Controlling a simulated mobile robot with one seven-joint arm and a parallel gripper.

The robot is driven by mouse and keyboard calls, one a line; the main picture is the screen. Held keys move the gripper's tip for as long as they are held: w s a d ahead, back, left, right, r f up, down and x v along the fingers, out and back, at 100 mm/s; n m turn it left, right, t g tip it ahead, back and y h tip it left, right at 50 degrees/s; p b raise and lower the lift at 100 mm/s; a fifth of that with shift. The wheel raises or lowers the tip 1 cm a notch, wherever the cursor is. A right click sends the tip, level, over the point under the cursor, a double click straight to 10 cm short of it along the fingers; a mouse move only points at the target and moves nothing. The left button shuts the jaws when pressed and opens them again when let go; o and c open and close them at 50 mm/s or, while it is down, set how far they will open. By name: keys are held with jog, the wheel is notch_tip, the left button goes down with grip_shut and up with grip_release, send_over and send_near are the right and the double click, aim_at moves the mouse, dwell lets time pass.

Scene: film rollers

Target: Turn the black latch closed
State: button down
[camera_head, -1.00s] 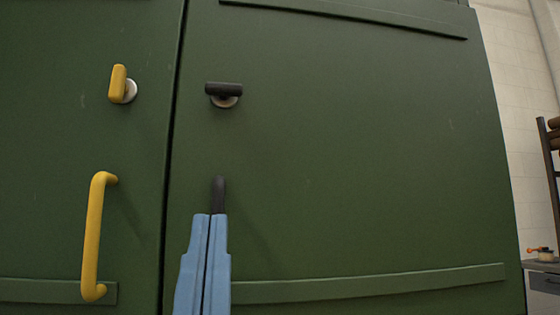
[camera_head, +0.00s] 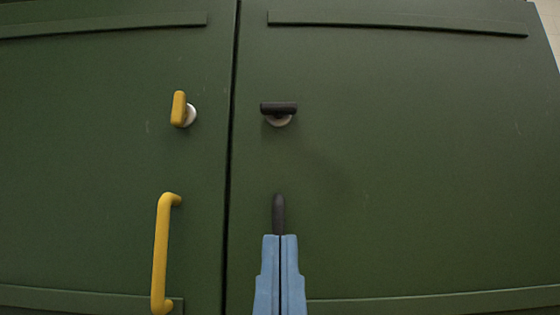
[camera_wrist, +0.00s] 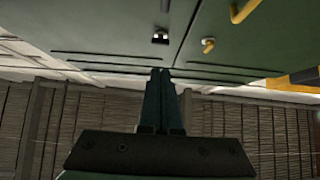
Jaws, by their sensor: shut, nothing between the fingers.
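The black latch (camera_head: 278,108) is a short bar lying horizontally on a pale round base, on the upper left of the right green door (camera_head: 400,170). It also shows in the wrist view (camera_wrist: 160,37), near the top. My gripper (camera_head: 281,238) has blue fingers pressed together, with nothing between them. It is below the latch in the head view and apart from it. A black vertical handle (camera_head: 278,212) shows just above the fingertips; its lower part is hidden behind them.
The left door (camera_head: 80,170) carries a yellow latch (camera_head: 179,108), turned upright, and a yellow handle (camera_head: 161,255). A dark seam separates the doors. Raised green strips (camera_head: 400,25) cross the doors at top and bottom. The door surface right of the black latch is clear.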

jog(key=c, duration=1.4)
grip_release()
jog(key=shift+o, duration=1.3)
jog(key=shift+w+r+p, duration=0.15)
jog(key=shift+r+p, duration=0.2)
jog(key=shift+p, duration=0.25)
jog(key=o, duration=1.1)
jog(key=w+r+g+p, duration=0.2)
jog(key=r+p, duration=0.3)
jog(key=p, duration=0.7)
jog(key=shift+w+r+p, duration=0.2)
jog(key=shift+w+p, duration=0.15)
jog(key=shift+w, duration=0.15)
jog(key=g+p, duration=0.7)
jog(key=p, duration=3.5)
send_near(278, 105)
jog(key=w+p, duration=0.1)
jog(key=w, duration=0.2)
jog(key=w+p, duration=0.2)
jog(key=w, duration=0.2)
jog(key=shift+r, duration=0.2)
jog(key=shift+w+f+p, duration=0.1)
jog(key=shift+w+p, duration=0.35)
jog(key=shift+w, duration=0.3)
